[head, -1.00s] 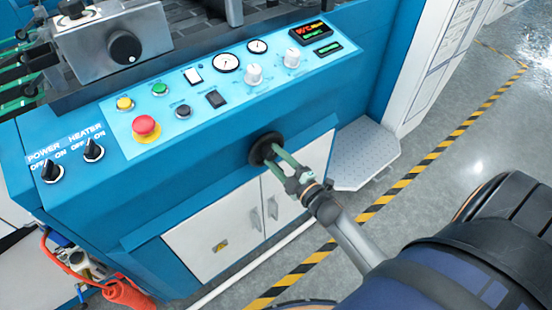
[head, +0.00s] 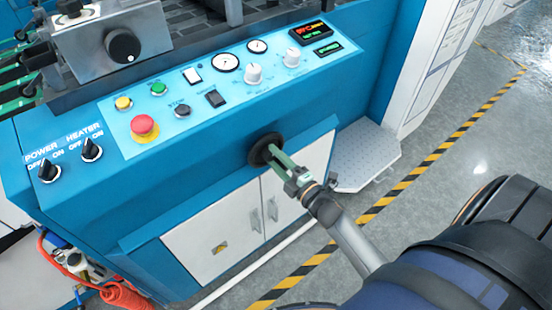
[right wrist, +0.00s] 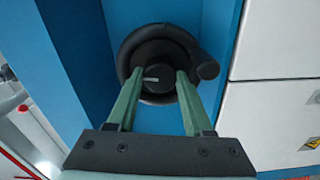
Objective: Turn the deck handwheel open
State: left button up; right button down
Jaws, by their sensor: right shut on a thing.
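The deck handwheel, a black round wheel (head: 258,152), is on the blue front of the machine, below the control panel. In the right wrist view, the handwheel (right wrist: 131,48) faces me, with a short pale mark on its hub and a black handle knob (right wrist: 207,68) at its right rim. My right gripper (head: 273,152) reaches it from the lower right. In the right wrist view, its two green fingers (right wrist: 157,78) are shut on the handwheel's hub, one on each side. My left gripper is not in view.
The control panel above holds a red stop button (head: 144,126), gauges (head: 225,62) and white knobs (head: 254,74). White cabinet doors (head: 225,228) lie below the wheel. A grey step plate (head: 365,158) stands to the right, near a yellow-black floor stripe (head: 420,165).

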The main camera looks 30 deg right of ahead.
jog(key=shift+c, duration=1.5)
grip_release()
jog(key=shift+s, duration=0.25)
jog(key=s+d, duration=0.1)
jog(key=s, duration=1.1)
